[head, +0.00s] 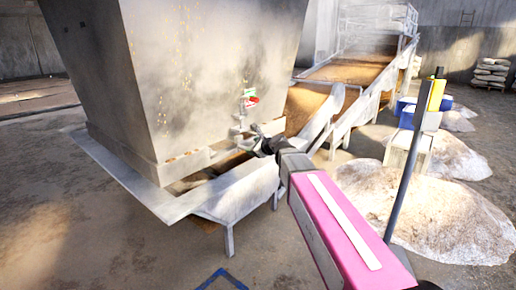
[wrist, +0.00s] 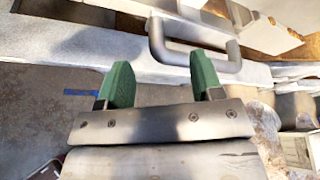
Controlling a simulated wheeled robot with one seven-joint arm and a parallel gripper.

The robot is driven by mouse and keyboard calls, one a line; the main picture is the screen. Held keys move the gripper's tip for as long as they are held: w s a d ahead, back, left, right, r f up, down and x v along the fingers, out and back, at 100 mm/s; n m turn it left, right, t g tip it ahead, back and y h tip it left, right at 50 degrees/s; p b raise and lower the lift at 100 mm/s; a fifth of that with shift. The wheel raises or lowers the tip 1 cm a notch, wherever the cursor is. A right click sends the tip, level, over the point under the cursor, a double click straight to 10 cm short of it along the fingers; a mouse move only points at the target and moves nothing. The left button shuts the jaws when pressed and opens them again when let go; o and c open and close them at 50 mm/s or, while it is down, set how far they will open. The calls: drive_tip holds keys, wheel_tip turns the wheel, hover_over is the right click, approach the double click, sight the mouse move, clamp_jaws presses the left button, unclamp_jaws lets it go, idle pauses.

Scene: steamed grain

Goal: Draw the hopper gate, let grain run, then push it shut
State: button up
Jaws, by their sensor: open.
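The big grey hopper (head: 215,75) stands at the left in the head view, with a flat pale frame (head: 120,170) around its foot. In the wrist view a grey U-shaped handle (wrist: 195,58) stands out from a pale metal bar (wrist: 85,45). My gripper (wrist: 162,78) has its two green fingers apart with nothing between them.
Small green and red tags (head: 250,98) sit on the hopper's right edge. A sloping conveyor (head: 350,72) with brown grain rises behind. Pale heaps (head: 425,205) lie on the floor at right, near a post with a yellow box (head: 436,95). Open floor lies in front.

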sight(245, 147)
drive_tip(key=x, duration=0.8)
drive_tip(key=shift+w+a+f, duration=0.1)
drive_tip(key=shift+a+f, duration=0.05)
clamp_jaws()
drive_tip(key=shift+s, duration=0.2)
